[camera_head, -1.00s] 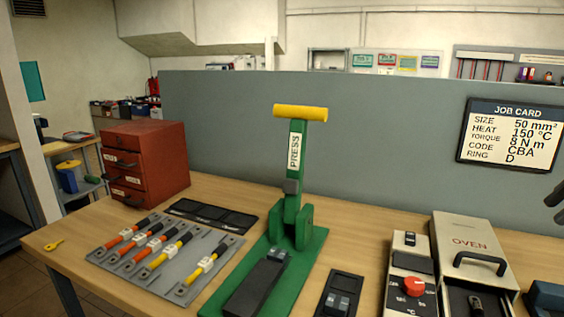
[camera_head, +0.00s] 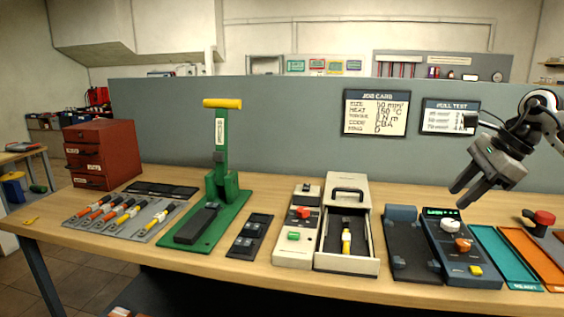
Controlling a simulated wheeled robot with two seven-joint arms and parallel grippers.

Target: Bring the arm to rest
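My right gripper (camera_head: 463,198) hangs in the air at the right, in front of the grey partition and above the back of the bench. Its two fingers point down and to the left, with a narrow gap between them, and nothing shows in them. My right arm comes in from the right edge. My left gripper is not in view.
On the wooden bench stand a red drawer cabinet (camera_head: 103,153), a plate of cable pieces (camera_head: 95,228), a green press (camera_head: 222,190) with a yellow handle, and an oven (camera_head: 347,192) whose open tray holds a yellow-marked piece (camera_head: 346,242). A control box (camera_head: 455,250) and coloured trays (camera_head: 508,258) lie below the gripper.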

